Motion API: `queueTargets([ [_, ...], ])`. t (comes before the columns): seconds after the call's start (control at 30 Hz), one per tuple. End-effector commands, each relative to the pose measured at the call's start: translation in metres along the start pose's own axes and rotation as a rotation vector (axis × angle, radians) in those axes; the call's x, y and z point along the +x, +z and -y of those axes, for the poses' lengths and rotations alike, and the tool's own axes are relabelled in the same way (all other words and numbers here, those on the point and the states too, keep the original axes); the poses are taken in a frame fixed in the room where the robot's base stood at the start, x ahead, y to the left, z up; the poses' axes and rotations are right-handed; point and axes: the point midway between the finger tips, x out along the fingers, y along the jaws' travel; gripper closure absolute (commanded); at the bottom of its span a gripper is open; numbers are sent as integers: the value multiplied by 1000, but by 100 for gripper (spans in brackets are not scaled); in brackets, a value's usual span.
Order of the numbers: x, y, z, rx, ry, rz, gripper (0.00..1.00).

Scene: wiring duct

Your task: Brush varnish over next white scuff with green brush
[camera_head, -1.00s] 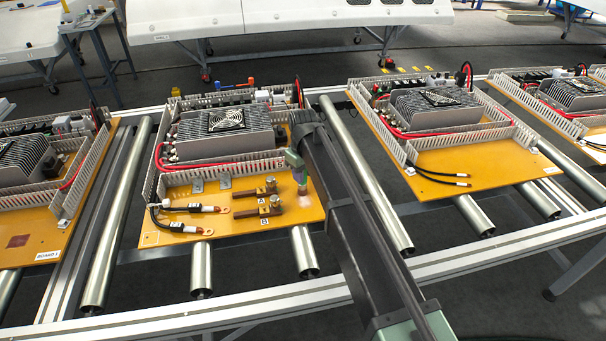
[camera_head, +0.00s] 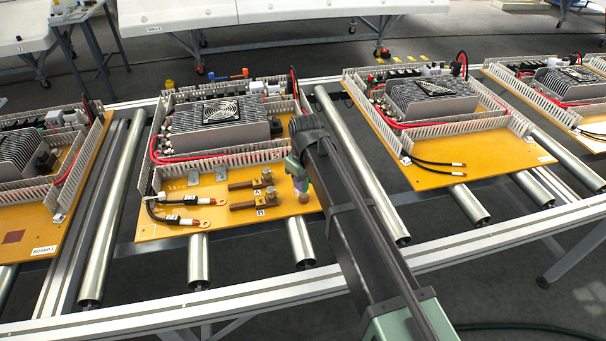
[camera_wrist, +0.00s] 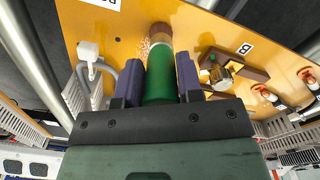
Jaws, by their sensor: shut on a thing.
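My gripper (camera_wrist: 160,78) has purple fingers shut on the green brush (camera_wrist: 160,88). The brush's brownish end (camera_wrist: 158,37) points at the orange board and is at or just above its surface; I cannot tell if it touches. A pale speckled scuff (camera_wrist: 145,46) shows beside the brush end, partly hidden by it. In the head view, my gripper (camera_head: 298,172) is over the front right part of the orange board (camera_head: 230,225), right of the copper bars. The scuff is not clear there.
Copper bars with terminals (camera_head: 250,184) lie left of the brush, and black cables with lugs (camera_head: 185,210) farther left. A finned heatsink with a fan (camera_head: 218,125) and slotted grey duct walls (camera_head: 220,165) stand behind. More boards (camera_head: 455,170) lie on either side along the metal rollers.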

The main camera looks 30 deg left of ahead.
Motion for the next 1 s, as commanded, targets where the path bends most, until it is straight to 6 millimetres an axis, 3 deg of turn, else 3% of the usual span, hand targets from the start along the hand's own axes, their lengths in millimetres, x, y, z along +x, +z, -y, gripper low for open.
queueTargets([
  [0.27,1,-4,-2,0,0,0,90],
  [0.5,0,-27,-15,0,0,0,90],
  [0.77,-1,-33,-18,0,0,0,90],
  [1.0,0,-54,-30,0,0,0,90],
])
